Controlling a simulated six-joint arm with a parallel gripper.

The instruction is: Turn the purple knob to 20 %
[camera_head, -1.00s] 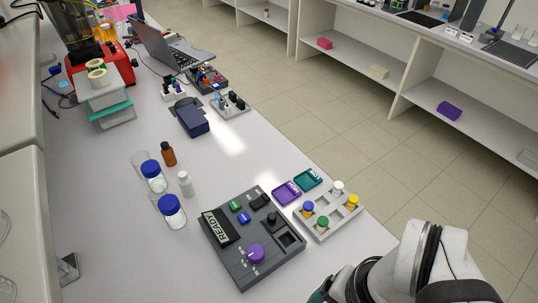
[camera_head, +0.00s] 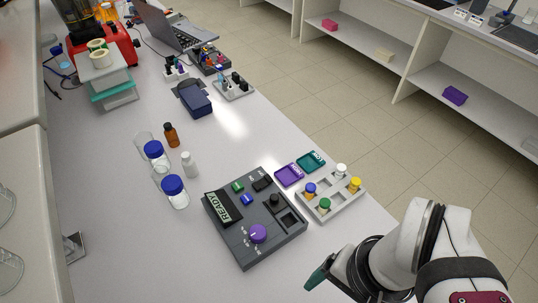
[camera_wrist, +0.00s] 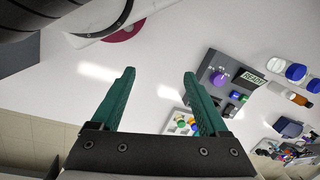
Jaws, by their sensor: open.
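The purple knob (camera_head: 258,233) sits on the front part of a dark grey control box (camera_head: 240,250) on the bench. It also shows in the wrist view (camera_wrist: 218,78). Small white scale marks surround it, too small to read. The box's display (camera_head: 223,207) reads READY. My gripper (camera_head: 312,282) is at the lower right in the head view, to the right of and apart from the box. In the wrist view its two green fingers (camera_wrist: 160,75) are apart, with nothing between them; the knob lies to the right of the right finger.
A grey rack (camera_head: 330,210) with several coloured-cap vials stands right of the box, with purple (camera_head: 289,175) and teal (camera_head: 311,161) trays behind it. Blue-capped jars (camera_head: 174,190), a white bottle (camera_head: 190,165) and a brown bottle (camera_head: 171,135) stand to the left. Bench in front of the box is clear.

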